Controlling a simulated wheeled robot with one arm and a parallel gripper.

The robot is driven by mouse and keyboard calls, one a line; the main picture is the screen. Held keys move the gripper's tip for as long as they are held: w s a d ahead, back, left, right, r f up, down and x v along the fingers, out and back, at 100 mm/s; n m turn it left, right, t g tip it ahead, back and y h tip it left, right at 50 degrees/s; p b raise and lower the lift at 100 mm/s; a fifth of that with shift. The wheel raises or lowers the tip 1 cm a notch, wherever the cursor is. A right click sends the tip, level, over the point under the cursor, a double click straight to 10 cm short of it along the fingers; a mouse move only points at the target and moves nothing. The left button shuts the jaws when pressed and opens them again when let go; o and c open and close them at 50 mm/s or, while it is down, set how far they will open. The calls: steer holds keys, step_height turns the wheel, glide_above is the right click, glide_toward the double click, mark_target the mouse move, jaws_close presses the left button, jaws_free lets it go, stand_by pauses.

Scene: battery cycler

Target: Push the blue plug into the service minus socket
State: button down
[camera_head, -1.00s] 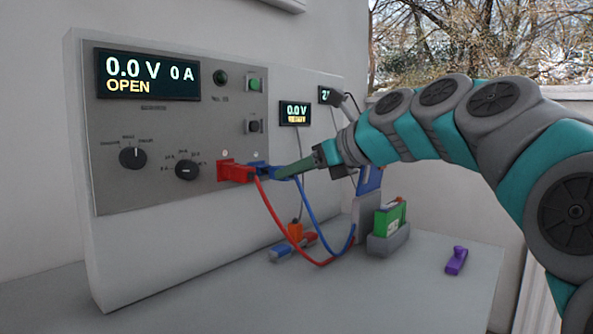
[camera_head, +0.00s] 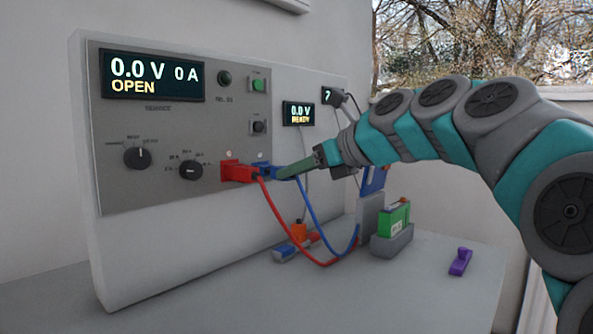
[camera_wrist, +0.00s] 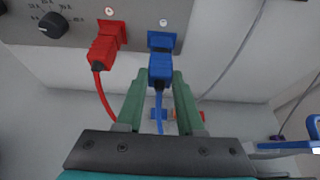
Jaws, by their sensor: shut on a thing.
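The blue plug (camera_wrist: 160,68) is between the two green fingers of my gripper (camera_wrist: 159,85), which is shut on it. In the wrist view its front end meets the blue socket (camera_wrist: 162,40) on the grey panel. I cannot tell whether it is fully seated. In the head view the blue plug (camera_head: 276,171) is partly hidden by my gripper (camera_head: 290,170), which reaches in from the right. A blue cable hangs from the plug.
A red plug (camera_head: 238,172) sits in the red socket just left of the blue one, with its red cable hanging close by. A green battery block (camera_head: 394,218) in a grey holder (camera_head: 391,243) and a purple object (camera_head: 460,262) are on the table. The front of the table is clear.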

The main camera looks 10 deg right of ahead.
steer(key=shift+w+a, duration=0.45)
steer(key=shift+w, duration=0.2)
stand_by(0.8)
steer(key=shift+c, duration=2.2)
jaws_free()
steer(key=shift+s+d, duration=0.1)
